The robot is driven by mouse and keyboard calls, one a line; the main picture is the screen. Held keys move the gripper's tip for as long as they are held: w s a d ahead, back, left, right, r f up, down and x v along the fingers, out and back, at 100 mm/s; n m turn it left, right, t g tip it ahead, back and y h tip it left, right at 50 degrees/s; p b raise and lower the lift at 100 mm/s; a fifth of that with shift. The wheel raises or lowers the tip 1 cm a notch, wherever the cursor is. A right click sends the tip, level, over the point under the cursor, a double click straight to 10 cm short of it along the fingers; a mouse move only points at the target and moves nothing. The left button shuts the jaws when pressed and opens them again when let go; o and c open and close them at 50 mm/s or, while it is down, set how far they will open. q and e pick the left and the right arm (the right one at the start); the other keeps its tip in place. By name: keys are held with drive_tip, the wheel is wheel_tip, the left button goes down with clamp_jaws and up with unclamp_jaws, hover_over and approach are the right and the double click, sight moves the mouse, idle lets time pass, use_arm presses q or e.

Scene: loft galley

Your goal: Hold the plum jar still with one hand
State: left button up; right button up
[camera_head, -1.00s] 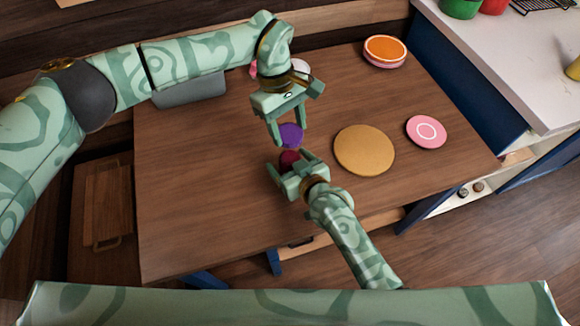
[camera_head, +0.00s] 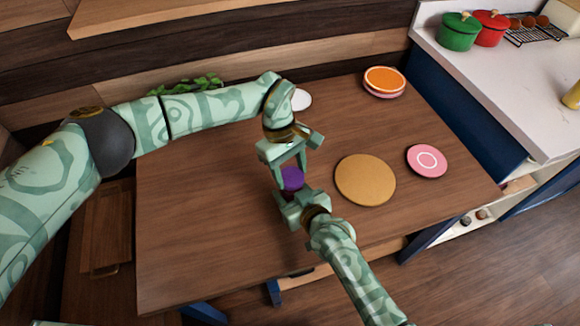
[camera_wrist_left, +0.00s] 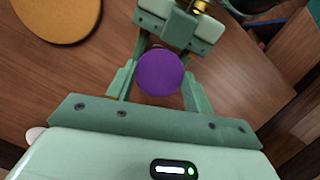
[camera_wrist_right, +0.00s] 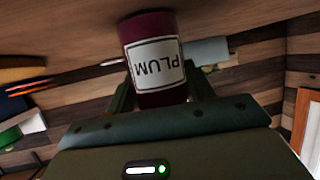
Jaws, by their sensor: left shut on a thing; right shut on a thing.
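The plum jar stands on the wooden table. In the head view its purple lid (camera_head: 291,179) shows between my grippers, and most of its body is hidden. In the right wrist view the dark red jar (camera_wrist_right: 155,55) has a white PLUM label, which appears upside down there. My left gripper (camera_head: 289,174) reaches down from above and is shut on the lid. The left wrist view shows the round lid (camera_wrist_left: 161,73) between its fingers. My right gripper (camera_head: 296,199) comes from the near side and is shut on the jar's body below the lid.
A round tan board (camera_head: 365,180) lies just right of the jar. A pink coaster (camera_head: 427,161) and an orange-topped round stack (camera_head: 384,81) are farther right. A white round thing (camera_head: 301,100) is behind my left arm. The table's left part is clear.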

sight(292, 173)
use_arm(q)
drive_tip(key=shift+f, duration=0.1)
drive_tip(key=shift+f, duration=0.8)
drive_tip(key=shift+f, duration=0.55)
drive_tip(key=m+y, duration=0.1)
drive_tip(key=m, duration=0.3)
drive_tip(key=shift+d+m, duration=0.15)
drive_tip(key=shift+m, duration=0.15)
drive_tip(key=m, duration=0.2)
drive_tip(key=m+y, duration=0.1)
drive_tip(key=m, duration=0.2)
drive_tip(key=shift+w+g+y, duration=0.1)
drive_tip(key=shift+g+y, duration=0.2)
drive_tip(key=shift+g, duration=0.1)
drive_tip(key=o, duration=0.9)
